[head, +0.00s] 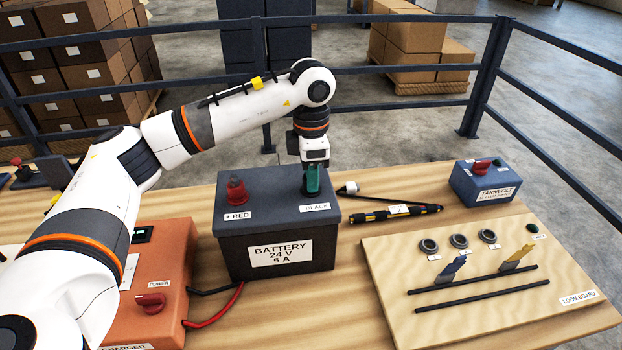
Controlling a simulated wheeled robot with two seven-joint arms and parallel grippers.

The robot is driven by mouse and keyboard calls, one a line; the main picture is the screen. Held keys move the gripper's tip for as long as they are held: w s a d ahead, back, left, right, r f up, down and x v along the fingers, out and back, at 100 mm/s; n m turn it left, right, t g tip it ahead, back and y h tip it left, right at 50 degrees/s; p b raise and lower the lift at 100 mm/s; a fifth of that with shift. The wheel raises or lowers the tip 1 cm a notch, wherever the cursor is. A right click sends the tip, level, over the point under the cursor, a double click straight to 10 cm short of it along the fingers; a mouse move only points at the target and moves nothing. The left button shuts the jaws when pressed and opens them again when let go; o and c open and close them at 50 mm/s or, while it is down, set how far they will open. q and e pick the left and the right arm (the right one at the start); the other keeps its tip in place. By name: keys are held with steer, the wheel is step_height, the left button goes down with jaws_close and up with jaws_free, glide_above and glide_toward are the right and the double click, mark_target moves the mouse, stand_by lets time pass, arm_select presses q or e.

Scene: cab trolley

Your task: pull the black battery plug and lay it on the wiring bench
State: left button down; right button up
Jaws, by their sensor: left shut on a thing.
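The dark grey battery (280,225), labelled 24 V 5 A, stands on the wooden bench (350,285). A red plug (237,190) sits upright on its top left beside the "+ RED" label. My left gripper (312,182) points down over the battery's top right, behind the "BLACK" label (315,208). Its green-tipped fingers are shut on the black battery plug, which they mostly hide. The plug appears to be at the battery top; I cannot tell whether it is still seated. My right gripper is out of view.
An orange charger (172,270) with red and black leads stands left of the battery. A dark pen-like tool (395,213) lies right of it. The loom board (480,275) and blue Tarnvolt box (485,183) fill the right. A dark railing (400,70) runs behind.

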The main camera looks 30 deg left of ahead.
arm_select(q)
steer(key=shift+r, duration=0.15)
steer(key=shift+r+p, duration=1.75)
steer(key=shift+r, duration=1.15)
